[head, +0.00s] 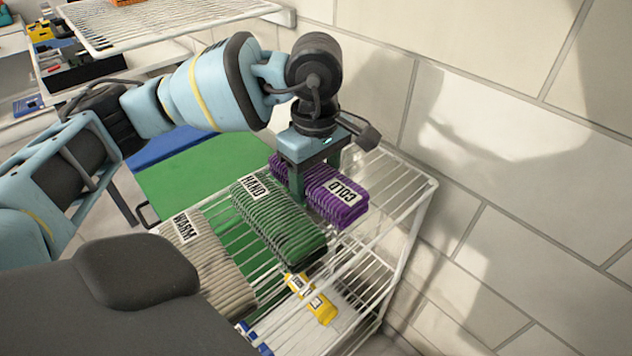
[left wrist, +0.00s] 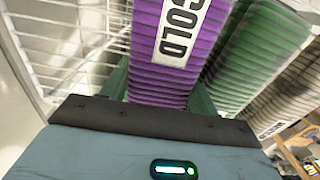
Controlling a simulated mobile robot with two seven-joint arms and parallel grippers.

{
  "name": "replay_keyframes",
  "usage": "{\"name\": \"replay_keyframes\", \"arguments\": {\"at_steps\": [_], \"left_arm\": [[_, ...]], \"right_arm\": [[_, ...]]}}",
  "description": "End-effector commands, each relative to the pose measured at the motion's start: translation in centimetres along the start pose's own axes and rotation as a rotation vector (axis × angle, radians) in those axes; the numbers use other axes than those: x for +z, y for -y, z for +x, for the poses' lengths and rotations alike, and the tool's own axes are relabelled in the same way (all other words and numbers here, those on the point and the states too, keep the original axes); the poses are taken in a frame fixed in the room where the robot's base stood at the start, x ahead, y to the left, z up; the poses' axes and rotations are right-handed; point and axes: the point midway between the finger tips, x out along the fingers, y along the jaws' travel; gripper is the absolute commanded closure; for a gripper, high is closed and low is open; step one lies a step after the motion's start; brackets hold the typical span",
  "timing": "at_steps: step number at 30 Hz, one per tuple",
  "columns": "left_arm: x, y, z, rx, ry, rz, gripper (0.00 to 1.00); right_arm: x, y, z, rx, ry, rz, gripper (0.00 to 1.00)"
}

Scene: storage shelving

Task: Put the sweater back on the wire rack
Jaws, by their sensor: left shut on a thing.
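A folded purple sweater (head: 322,203) with a white COLD label is at the right end of the wire rack's (head: 392,180) top shelf. My left gripper (head: 314,182) points down over it and is shut on it, one finger at each side. In the left wrist view, the purple sweater (left wrist: 160,75) lies between the green fingers, with rack wires (left wrist: 72,48) beside it. The sweater looks level with the shelf; whether it rests on the wires is hard to tell. My right gripper is not in view.
A green folded stack (head: 278,225) labelled HAND is close beside the purple sweater, then a beige stack (head: 207,265) labelled WARM. A yellow item (head: 312,298) is lower down. A tiled wall (head: 500,150) stands close on the right. Bare wires show right of the purple sweater.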

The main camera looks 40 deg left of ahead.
Motion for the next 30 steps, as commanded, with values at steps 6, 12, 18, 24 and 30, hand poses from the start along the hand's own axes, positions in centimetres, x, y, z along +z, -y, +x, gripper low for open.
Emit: {"name": "replay_keyframes", "arguments": {"at_steps": [6,12,18,24,30], "left_arm": [[0.00,-0.02,1.19,0.002,0.000,0.000,0.70],[0.00,-0.01,1.18,0.002,0.000,0.000,0.70],[0.00,0.00,1.48,0.001,0.000,0.001,0.31],[0.00,0.00,1.46,0.001,0.000,0.001,0.31],[0.02,-0.03,0.66,0.002,0.000,0.001,0.31]], "right_arm": [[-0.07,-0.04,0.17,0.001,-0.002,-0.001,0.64],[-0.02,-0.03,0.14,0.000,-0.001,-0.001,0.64],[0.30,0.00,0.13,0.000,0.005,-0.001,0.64],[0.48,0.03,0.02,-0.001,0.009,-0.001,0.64],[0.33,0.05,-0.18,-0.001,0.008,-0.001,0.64]]}}
